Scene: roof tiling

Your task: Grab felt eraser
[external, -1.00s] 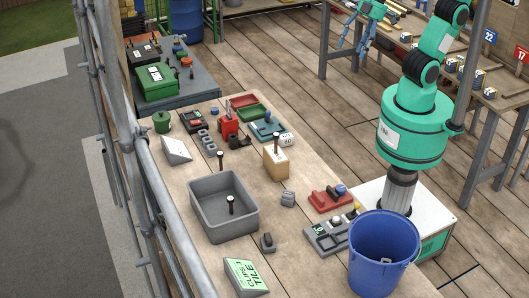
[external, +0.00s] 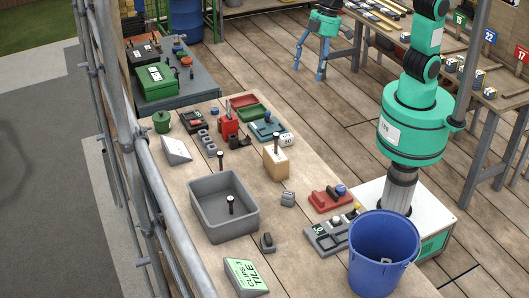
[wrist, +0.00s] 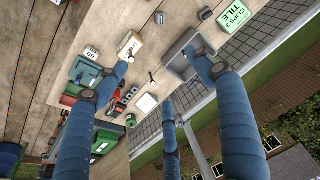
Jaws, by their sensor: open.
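I cannot tell for certain which object is the felt eraser. One candidate is a small dark block with a rounded black top (external: 267,242), on the bench just right of the grey bin; it also shows in the wrist view (wrist: 205,14). Another is a small ribbed grey piece (external: 287,199) near the wooden block, also in the wrist view (wrist: 160,18). My gripper (external: 308,74) hangs in the air beyond the bench, well apart from both. Its blue fingers are spread and empty, and they also frame the wrist view (wrist: 152,84).
A grey bin (external: 250,222) with a dark-handled tool inside stands mid-bench. A wooden block (external: 270,166), red tray (external: 325,203), grey tray (external: 318,240) and "CLIPS 3 TILE" block (external: 246,277) surround it. A blue bucket (external: 365,262) stands at the near right. Scaffold poles (external: 172,225) line the left.

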